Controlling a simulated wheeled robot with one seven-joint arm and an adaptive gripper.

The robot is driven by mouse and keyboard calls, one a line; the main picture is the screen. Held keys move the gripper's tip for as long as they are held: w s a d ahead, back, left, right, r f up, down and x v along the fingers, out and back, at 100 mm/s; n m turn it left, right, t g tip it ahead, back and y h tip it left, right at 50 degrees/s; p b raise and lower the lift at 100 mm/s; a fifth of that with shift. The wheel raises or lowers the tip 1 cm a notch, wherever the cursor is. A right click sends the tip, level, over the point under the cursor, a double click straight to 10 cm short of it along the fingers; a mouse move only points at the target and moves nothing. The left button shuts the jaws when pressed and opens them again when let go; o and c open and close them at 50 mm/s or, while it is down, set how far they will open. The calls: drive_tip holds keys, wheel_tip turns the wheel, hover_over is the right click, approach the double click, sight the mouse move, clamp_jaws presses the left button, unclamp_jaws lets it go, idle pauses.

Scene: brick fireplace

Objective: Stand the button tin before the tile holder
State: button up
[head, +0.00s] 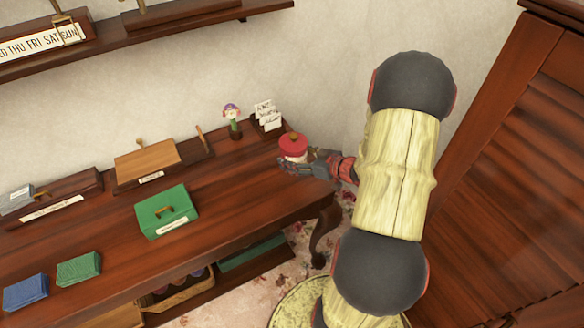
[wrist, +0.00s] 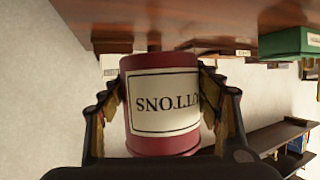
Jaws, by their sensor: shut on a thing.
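The red button tin (head: 293,149) is upright at the right end of the wooden desk. My gripper (head: 298,163) is shut on it from the right. In the wrist view the tin (wrist: 160,148) sits between both fingers, its cream label upside down in the picture. The desk is close to the tin's base; I cannot tell if they touch. A small dark holder with white lettered pieces (head: 267,113), likely the tile holder, stands behind and left of the tin, near the wall.
A potted flower figure (head: 232,120) stands left of the holder. A wooden box (head: 147,162) and a green box with a handle (head: 167,212) are farther left. Blue (head: 26,292) and green (head: 78,269) blocks lie at front left. The desk's right front is clear.

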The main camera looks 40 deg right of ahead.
drive_tip(key=w+f, duration=0.1)
drive_tip(key=d+f+b, duration=0.1)
drive_tip(key=f, duration=0.1)
drive_tip(key=w+d+f, duration=0.1)
drive_tip(key=shift+w+f+b, duration=0.2)
drive_tip(key=shift+w+b, duration=0.1)
drive_tip(key=f+b, duration=0.1)
drive_tip(key=f, duration=0.1)
drive_tip(key=f+b, duration=0.1)
drive_tip(key=shift+w+d+f+b, duration=0.2)
drive_tip(key=shift+f+b, duration=0.1)
drive_tip(key=shift+f, duration=0.05)
drive_tip(key=shift+r, duration=0.1)
drive_tip(key=o, duration=1.3)
drive_tip(key=shift+o, duration=0.2)
